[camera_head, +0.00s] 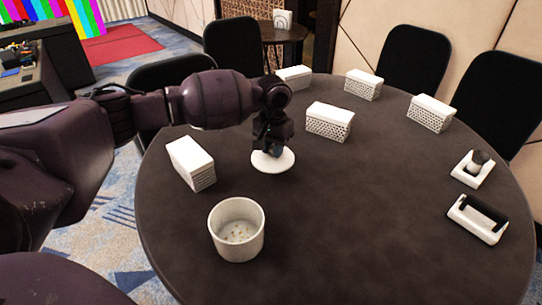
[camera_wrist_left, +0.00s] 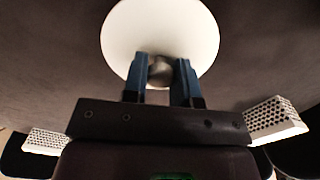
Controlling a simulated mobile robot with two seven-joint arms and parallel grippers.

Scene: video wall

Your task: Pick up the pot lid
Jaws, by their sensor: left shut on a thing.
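The pot lid (camera_head: 273,162) is a white round disc at the left-middle of the dark round table (camera_head: 350,220). In the left wrist view the lid (camera_wrist_left: 160,28) shows from above with a grey round knob (camera_wrist_left: 160,70). My left gripper (camera_head: 275,150) comes down over the lid from above. In the wrist view its blue fingers (camera_wrist_left: 161,75) are shut on the knob from both sides. Whether the lid touches the table or is slightly raised, I cannot tell. A white open pot (camera_head: 237,246) with small specks inside stands nearer the front. My right gripper is not in view.
White perforated boxes stand around the lid, one to the left (camera_head: 191,164), one to the right (camera_head: 330,122), several farther back. A holder with a dark-topped item (camera_head: 473,168) and a white tray with a black handle (camera_head: 477,219) lie at right. The front middle is clear.

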